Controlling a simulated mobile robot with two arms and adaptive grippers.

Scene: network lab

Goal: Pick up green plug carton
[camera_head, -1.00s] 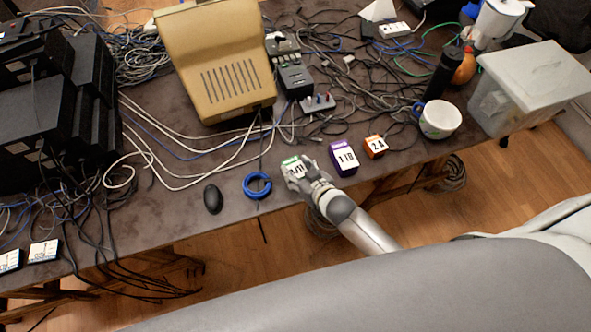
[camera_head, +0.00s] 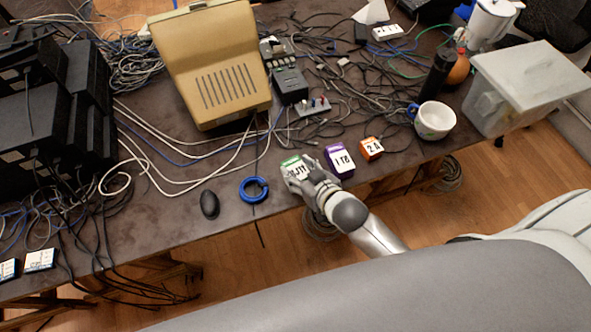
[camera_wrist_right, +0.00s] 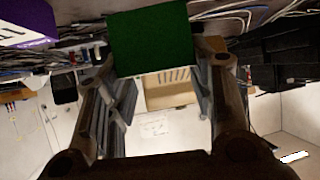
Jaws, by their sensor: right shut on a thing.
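The green plug carton (camera_head: 293,165), with a white label, is near the front edge of the table in the head view. My right gripper (camera_head: 303,178) is shut on it from the front side, and its fingers hide part of the carton. In the right wrist view the green carton (camera_wrist_right: 152,43) sits between the two fingers of the gripper (camera_wrist_right: 155,85). I cannot tell whether the carton touches the table. My left gripper is not in view.
A purple carton (camera_head: 340,161) and an orange carton (camera_head: 371,148) stand to the right. A blue ring (camera_head: 254,190) and a black mouse (camera_head: 209,204) lie to the left. A beige device (camera_head: 212,65) and tangled cables are behind. A white mug (camera_head: 435,121) stands farther right.

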